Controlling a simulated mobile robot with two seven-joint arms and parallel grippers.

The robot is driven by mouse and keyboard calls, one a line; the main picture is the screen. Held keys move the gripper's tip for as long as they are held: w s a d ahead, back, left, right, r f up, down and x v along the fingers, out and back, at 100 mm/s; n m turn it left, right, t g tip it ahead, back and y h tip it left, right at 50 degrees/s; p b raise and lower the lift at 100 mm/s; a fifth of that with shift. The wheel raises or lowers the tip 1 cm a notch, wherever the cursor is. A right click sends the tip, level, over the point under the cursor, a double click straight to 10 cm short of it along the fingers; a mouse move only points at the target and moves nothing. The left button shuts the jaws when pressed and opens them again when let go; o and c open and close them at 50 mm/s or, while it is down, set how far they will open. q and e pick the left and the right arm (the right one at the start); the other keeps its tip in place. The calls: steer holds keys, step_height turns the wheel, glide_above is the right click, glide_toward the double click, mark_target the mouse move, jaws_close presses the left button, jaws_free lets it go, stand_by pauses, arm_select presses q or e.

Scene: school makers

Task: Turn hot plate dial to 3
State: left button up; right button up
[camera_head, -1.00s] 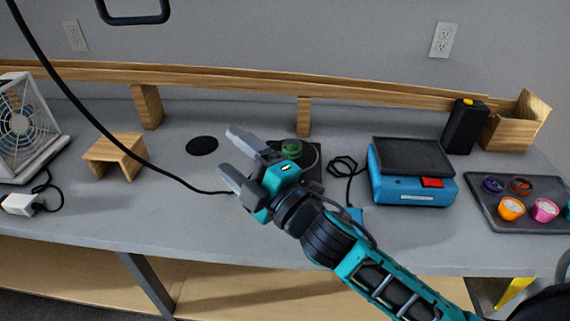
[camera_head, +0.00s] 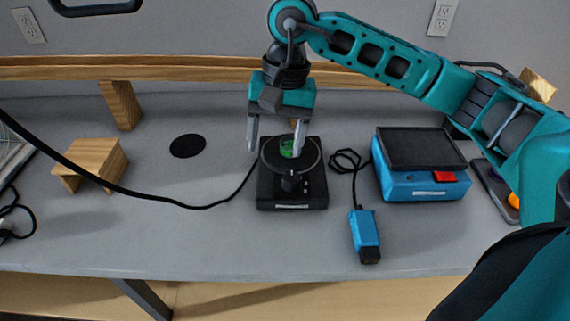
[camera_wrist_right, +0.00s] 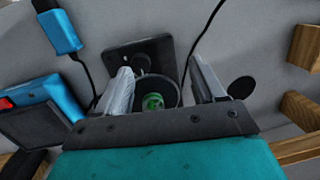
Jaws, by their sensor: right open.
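The black hot plate (camera_head: 268,193) stands on the grey bench with its front edge and pale label toward me. A dark dial (camera_head: 290,182) sits at its front, and a green object (camera_head: 288,147) rests on its round top. My right gripper (camera_head: 274,147) points down over the rear of the hot plate, open, its fingers on either side of the plate. In the right wrist view the hot plate (camera_wrist_right: 116,57) lies between and beyond the open fingers, with the green object (camera_wrist_right: 153,101) nearest. The dial's marking is too small to read. My left gripper is not in view.
A blue device with a black top and red switch (camera_head: 423,190) stands to the right. A blue handheld tool (camera_head: 364,230) with a cord lies in front. A wooden stand (camera_head: 96,158) and a black cable are to the left. The bench's front left is mostly clear.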

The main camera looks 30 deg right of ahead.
mark_target(292, 177)
steer(key=w+d+h, duration=0.1)
steer(key=d+h, duration=0.1)
steer(key=d, duration=0.2)
step_height(292, 177, down, 12)
steer(key=shift+r, duration=0.25)
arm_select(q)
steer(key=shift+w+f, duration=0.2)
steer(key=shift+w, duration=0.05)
arm_select(e)
steer(key=c, duration=1.1)
steer(key=shift+o, duration=0.2)
